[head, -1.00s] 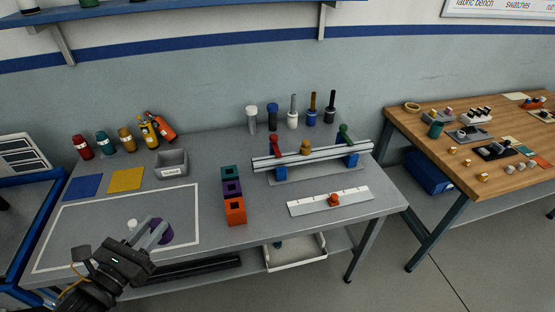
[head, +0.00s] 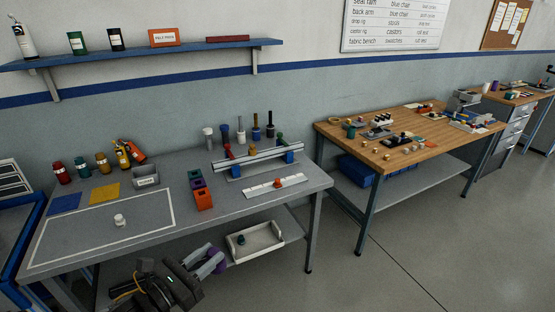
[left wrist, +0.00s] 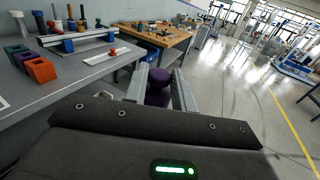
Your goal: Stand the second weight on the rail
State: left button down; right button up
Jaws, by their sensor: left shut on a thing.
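My left gripper (head: 206,265) is shut on a purple weight (head: 219,267), in front of the table's front edge at the bottom of the head view. In the left wrist view the purple weight (left wrist: 158,84) sits between the two fingers, its lower part hidden by the gripper body. The silver rail (head: 262,157) stands on blue supports at the back of the grey table. Red, orange and green knobbed pieces (head: 252,153) show along it; I cannot tell exactly how each rests. The rail also shows in the left wrist view (left wrist: 80,38). My right gripper is not in view.
A white knobbed piece (head: 120,220) stands inside the outlined area. Purple, teal and orange blocks (head: 203,199) and a white scale strip with a red slider (head: 277,184) lie before the rail. A wooden bench (head: 390,165) stands right; floor between is clear.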

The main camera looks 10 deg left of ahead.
aim_at(268, 150)
jog(key=z, duration=0.5)
jog(key=i, duration=0.65)
jog(key=z, duration=0.9)
jog(key=i, duration=1.15)
jog(key=u, duration=0.55)
jog(key=i, duration=0.9)
jog(key=u, duration=1.2)
jog(key=i, duration=0.3)
jog(key=u, duration=0.2)
